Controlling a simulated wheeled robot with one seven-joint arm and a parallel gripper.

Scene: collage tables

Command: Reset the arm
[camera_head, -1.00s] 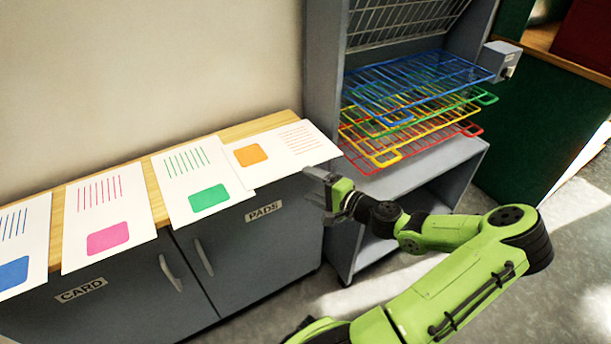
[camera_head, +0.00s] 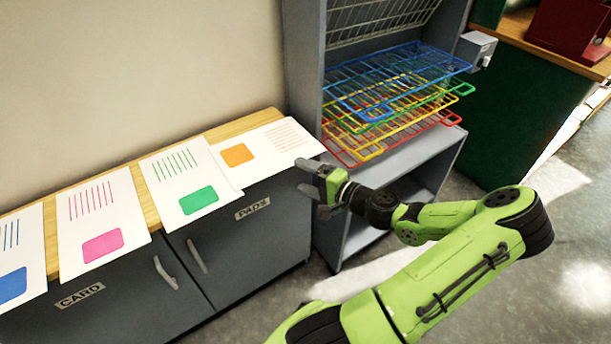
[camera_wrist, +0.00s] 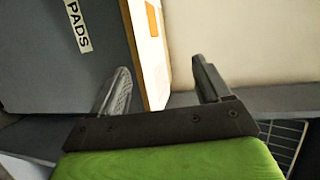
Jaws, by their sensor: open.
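My green arm reaches in from the lower right in the head view. My gripper (camera_head: 306,176) is just off the right front corner of the cabinet top, near the sheet with the orange square (camera_head: 262,152). In the wrist view my gripper (camera_wrist: 160,80) shows two grey fingers spread apart with nothing between them. Beyond them are the cabinet's wooden top edge (camera_wrist: 148,60), the pale wall and the PADS label (camera_wrist: 78,27).
Several printed sheets, including a green one (camera_head: 185,180) and a pink one (camera_head: 100,225), lie along the cabinet top. A rack with blue (camera_head: 395,75), green, yellow and red wire shelves stands right of it. A green counter (camera_head: 515,110) is at the right.

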